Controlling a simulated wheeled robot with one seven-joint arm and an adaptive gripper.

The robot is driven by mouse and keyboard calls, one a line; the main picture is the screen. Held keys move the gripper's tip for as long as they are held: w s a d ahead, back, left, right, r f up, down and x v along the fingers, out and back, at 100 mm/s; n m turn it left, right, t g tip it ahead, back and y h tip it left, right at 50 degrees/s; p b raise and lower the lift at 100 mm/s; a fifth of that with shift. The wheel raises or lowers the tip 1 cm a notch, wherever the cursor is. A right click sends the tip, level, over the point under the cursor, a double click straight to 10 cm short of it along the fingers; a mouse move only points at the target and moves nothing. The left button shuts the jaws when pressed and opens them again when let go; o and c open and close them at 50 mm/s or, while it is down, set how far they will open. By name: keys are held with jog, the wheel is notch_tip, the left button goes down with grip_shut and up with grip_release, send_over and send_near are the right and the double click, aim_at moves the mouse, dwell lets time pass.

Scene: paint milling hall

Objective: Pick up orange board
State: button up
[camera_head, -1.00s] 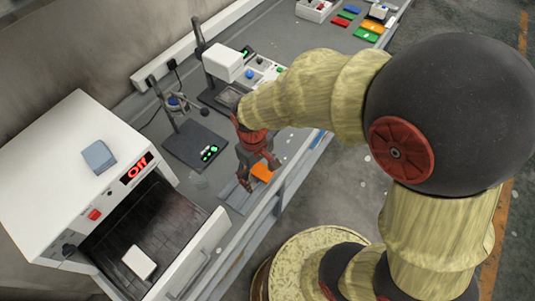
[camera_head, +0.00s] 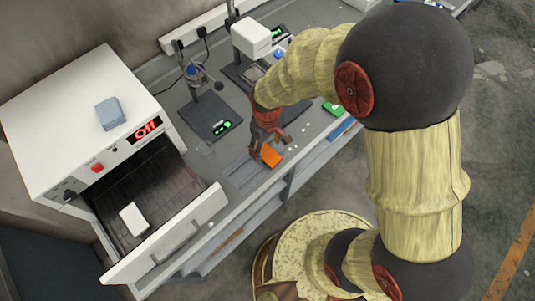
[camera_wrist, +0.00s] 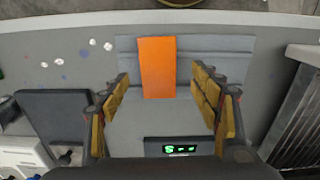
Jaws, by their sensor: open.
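The orange board (camera_head: 271,155) is a small flat rectangle at the worktop's front edge in the head view. In the wrist view the orange board (camera_wrist: 157,67) lies on a grey ridged strip (camera_wrist: 212,60), its long side running up the picture. My gripper (camera_head: 263,142) is right beside and above the board in the head view, hiding part of its surroundings. In the wrist view my gripper (camera_wrist: 161,78) is open, with a finger on each side of the board and a gap on both sides. Nothing is held.
A white furnace (camera_head: 70,130) with a red "Off" display stands at left, its drawer (camera_head: 185,235) pulled out and a white block (camera_head: 134,219) inside. A dark scale (camera_head: 210,117) with a green display sits behind my gripper.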

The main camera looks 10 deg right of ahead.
aim_at(267, 153)
notch_tip(267, 153, down, 4)
jog(key=shift+w+r+b, duration=0.1)
jog(key=shift+b, duration=0.2)
jog(key=shift+d, duration=0.1)
jog(key=shift+c, duration=1.4)
jog(key=c, duration=1)
jog(key=shift+r, duration=0.15)
